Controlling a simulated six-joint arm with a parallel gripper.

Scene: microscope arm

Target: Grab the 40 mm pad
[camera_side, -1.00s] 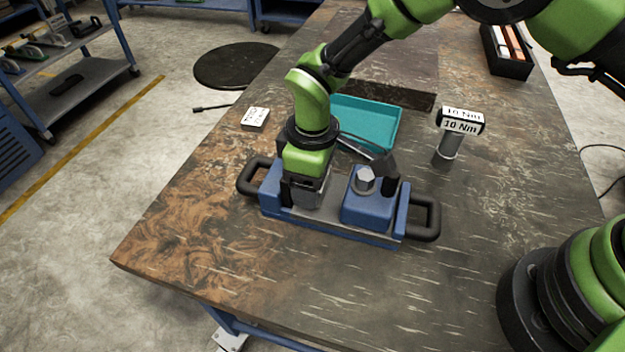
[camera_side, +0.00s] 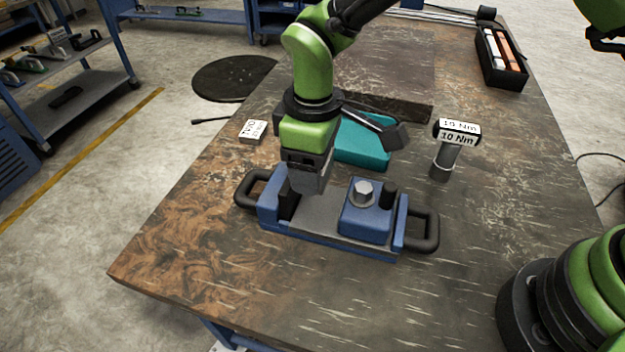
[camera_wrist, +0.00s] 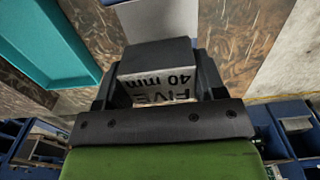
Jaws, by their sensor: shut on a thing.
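My gripper (camera_side: 307,178) is shut on the 40 mm pad. In the wrist view the pad (camera_wrist: 157,84) is a grey block with the dark lettering "FIVE 40 mm", between the two dark fingers of my gripper (camera_wrist: 158,72). In the side view my gripper is above the left part of the blue fixture (camera_side: 350,236), which has black handles and a grey bed. The pad is hard to tell from the fingers there.
A teal tray (camera_side: 362,150) lies behind my gripper, partly hidden; it also shows in the wrist view (camera_wrist: 45,45). A small labelled block (camera_side: 253,131) lies to the left. A "10 Nm" tool (camera_side: 444,160) stands at right. A black box (camera_side: 500,62) is at back right.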

